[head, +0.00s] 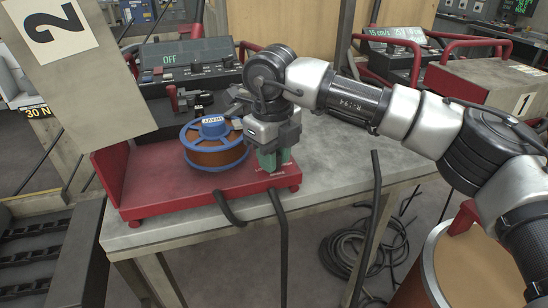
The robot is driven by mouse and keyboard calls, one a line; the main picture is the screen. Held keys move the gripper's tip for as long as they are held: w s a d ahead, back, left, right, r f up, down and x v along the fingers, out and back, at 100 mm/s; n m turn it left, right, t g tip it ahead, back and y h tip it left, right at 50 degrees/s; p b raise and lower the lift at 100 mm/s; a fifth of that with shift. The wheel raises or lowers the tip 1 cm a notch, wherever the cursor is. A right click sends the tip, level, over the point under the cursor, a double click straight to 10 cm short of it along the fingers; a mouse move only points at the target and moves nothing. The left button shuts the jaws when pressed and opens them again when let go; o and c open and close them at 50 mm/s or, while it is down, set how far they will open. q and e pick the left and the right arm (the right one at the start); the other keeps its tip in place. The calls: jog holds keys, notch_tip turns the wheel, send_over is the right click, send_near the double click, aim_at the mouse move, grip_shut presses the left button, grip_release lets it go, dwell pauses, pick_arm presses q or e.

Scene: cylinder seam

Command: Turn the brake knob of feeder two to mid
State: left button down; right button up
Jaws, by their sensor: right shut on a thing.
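Feeder two is a red-based unit (160,201) on the bench, beside a big panel marked 2 (62,35). It carries a blue-flanged spool (215,145) wound with orange-brown material. Its dark display (175,60) reads OFF in green. My right gripper (270,160) points down at the front right of the red base, just right of the spool. It is shut on the brake knob there, which the gripper hides, so I cannot read its setting. White lettering on the base shows partly around the fingers. My left gripper is not in view.
The grey bench top (335,155) is clear right of feeder two. Dark cables hang over its front edge. A second feeder marked 1 (523,103) stands at the right. A coiled cable (365,250) lies on the floor near a large copper-coloured drum (465,265).

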dwell(0.5)
jog(key=o, duration=0.9)
jog(key=shift+r, duration=0.1)
notch_tip(320, 180, up, 11)
jog(key=shift+s+a+f, duration=0.1)
jog(key=shift+a+f, duration=0.05)
jog(key=shift+f, duration=0.1)
